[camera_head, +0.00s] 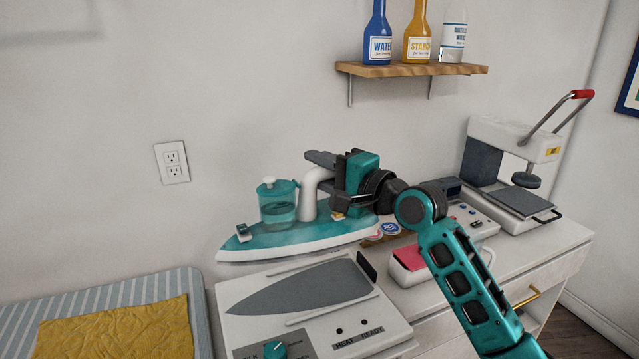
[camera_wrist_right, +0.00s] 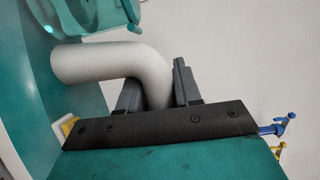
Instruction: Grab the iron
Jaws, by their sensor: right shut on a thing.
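The teal and white iron (camera_head: 290,238) is left of centre in the head view, with a clear teal water tank on top. It appears raised above and behind its white stand (camera_head: 235,290), which has a grey iron-shaped plate. In the wrist view, the handle (camera_wrist_right: 100,62) bends down between the two dark fingers of the gripper (camera_wrist_right: 157,85). The iron's underside is hidden. My left gripper is not in view.
A striped board with a yellow cloth (camera_head: 110,330) lies at the lower left. A heat press (camera_head: 510,150) stands at the right end of the cabinet. A wooden shelf (camera_head: 410,70) with bottles hangs above. A pink-topped box (camera_head: 408,258) sits beside my right arm.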

